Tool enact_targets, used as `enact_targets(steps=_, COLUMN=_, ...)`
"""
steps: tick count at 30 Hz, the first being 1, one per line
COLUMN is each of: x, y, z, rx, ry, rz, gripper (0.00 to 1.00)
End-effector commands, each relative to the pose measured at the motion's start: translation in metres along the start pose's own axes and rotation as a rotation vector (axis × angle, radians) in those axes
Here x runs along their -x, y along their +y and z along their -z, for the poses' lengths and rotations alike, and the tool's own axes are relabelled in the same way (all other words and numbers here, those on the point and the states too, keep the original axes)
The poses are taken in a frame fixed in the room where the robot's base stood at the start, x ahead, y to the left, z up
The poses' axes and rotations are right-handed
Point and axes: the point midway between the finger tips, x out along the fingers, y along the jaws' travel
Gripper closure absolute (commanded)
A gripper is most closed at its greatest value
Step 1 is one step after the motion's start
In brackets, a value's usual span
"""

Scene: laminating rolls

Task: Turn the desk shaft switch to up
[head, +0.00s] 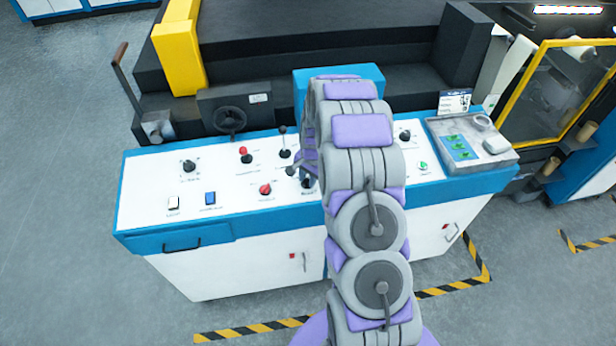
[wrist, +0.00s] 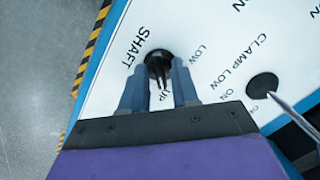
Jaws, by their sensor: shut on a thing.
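The shaft switch (wrist: 158,60) is a round black knob on the white desk panel, in the wrist view beside the printed word SHAFT. The label UP shows between my fingers and LOW is printed to the right of the knob. My gripper (wrist: 159,68) has its two blue-grey fingers on either side of the knob and is shut on it. Dark narrow prongs run from the knob toward the UP label; its exact angle is hard to tell. In the head view, my arm covers much of this part of the desk and most of the gripper.
In the wrist view a black round base (wrist: 262,84) with a metal lever stands right of my gripper. A grey tray (head: 508,153) sits at the right end.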

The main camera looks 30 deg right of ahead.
Motion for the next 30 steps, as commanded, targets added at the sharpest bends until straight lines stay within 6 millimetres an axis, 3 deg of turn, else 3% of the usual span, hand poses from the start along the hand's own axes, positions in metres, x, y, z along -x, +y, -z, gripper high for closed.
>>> enact_targets(steps=10, x=0.000, y=-0.001, z=0.001, rx=-0.003, ry=0.002, rz=0.003, gripper=1.00)
enact_targets(steps=11, x=0.000, y=-0.001, z=0.001, rx=-0.002, ry=0.002, rz=0.003, gripper=0.70)
enact_targets(steps=13, x=0.000, y=-0.001, z=0.000, rx=-0.002, ry=0.001, rz=0.002, gripper=0.63)
enact_targets(steps=23, x=0.004, y=0.000, z=0.000, rx=-0.002, ry=0.000, rz=0.001, gripper=0.63)
enact_targets(steps=30, x=0.043, y=0.000, z=0.000, rx=-0.002, ry=0.001, rz=0.003, gripper=0.63)
